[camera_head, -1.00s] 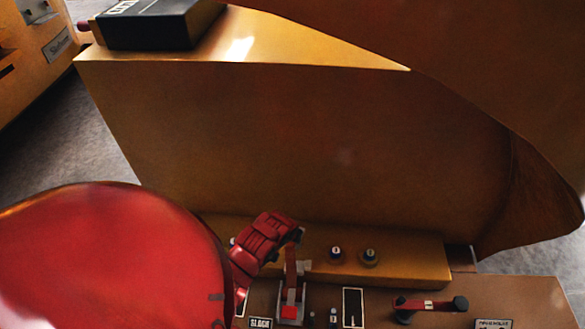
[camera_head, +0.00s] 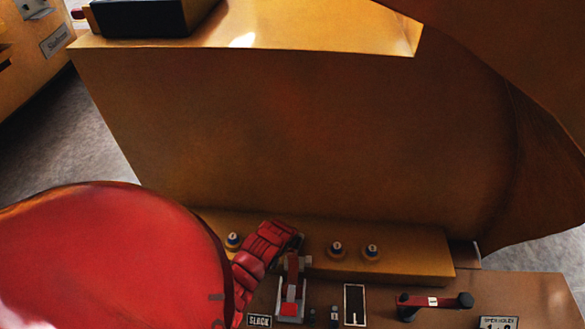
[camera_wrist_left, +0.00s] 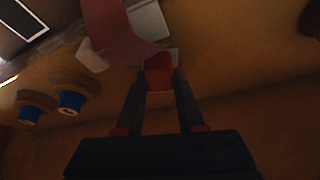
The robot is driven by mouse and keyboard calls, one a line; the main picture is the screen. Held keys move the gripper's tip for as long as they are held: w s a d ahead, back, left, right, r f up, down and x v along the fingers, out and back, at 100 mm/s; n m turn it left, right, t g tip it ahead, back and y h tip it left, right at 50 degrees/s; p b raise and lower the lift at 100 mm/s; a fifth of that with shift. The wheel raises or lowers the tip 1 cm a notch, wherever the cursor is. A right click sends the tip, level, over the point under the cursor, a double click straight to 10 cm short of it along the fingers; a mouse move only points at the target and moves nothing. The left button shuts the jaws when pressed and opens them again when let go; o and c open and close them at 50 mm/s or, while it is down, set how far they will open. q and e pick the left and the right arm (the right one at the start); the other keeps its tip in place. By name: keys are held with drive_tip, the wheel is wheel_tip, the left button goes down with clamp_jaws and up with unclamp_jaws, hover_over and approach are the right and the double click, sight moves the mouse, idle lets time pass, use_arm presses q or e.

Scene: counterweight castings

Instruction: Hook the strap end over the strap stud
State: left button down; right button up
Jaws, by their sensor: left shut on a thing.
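My left gripper (camera_head: 298,238) reaches in from the left, its red wrist low over a yellow ledge. In the left wrist view its two dark fingers (camera_wrist_left: 160,88) are shut on the red strap end (camera_wrist_left: 160,72). The red strap (camera_wrist_left: 112,30) runs back from there past a pale metal part. In the head view a short piece of strap (camera_head: 292,268) rises from a grey and red buckle-like fitting (camera_head: 290,292). I cannot tell which part is the strap stud; no hooked stud shows clearly. My right gripper is not in view.
Blue-and-white capped knobs stand on the ledge: one left (camera_head: 233,241), two right (camera_head: 336,249) (camera_head: 371,252). A brown panel in front carries a red-black handle (camera_head: 432,301) and a "SLACK" label (camera_head: 259,321). A large yellow casting (camera_head: 300,130) rises behind; a black box (camera_head: 140,18) sits on it.

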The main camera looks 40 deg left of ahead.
use_arm(q)
drive_tip(key=shift+c, duration=2.2)
unclamp_jaws()
drive_tip(key=shift+s+r, duration=0.15)
drive_tip(key=shift+r, duration=0.45)
drive_tip(key=p+v, duration=0.4)
drive_tip(key=v, duration=1.2)
drive_tip(key=shift+s+p, duration=0.25)
drive_tip(key=shift+p, duration=0.15)
drive_tip(key=shift+d, duration=0.1)
